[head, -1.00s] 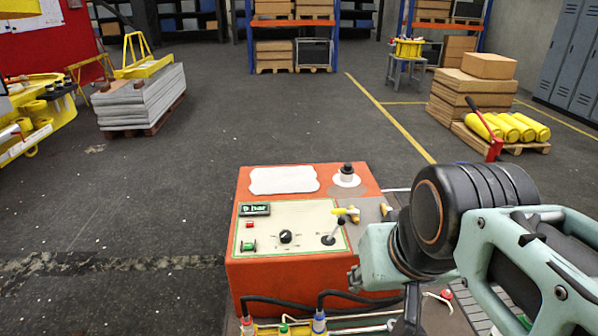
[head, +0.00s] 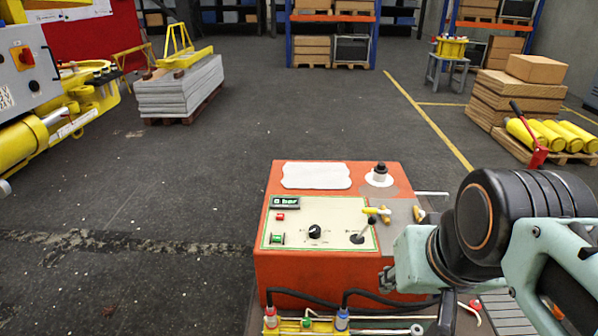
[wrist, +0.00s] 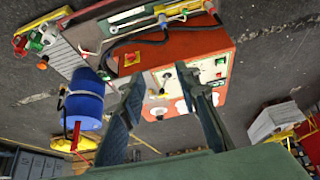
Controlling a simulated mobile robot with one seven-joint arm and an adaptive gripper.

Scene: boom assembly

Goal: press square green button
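The square green button (head: 277,239) is at the lower left of the cream panel on the orange control box (head: 285,268) in the head view. In the wrist view, which is upside down, the green button (wrist: 220,61) shows on the panel to the right of my fingers. My gripper (wrist: 159,77) is open and empty, its two dark fingers apart. The fingers stand over the box, and I see no contact with the button. In the head view the fingers are mostly hidden by my arm.
Black hoses (head: 330,305) run along the box's front. In the wrist view a blue cylinder (wrist: 84,100) stands nearby. The floor left of the box is clear.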

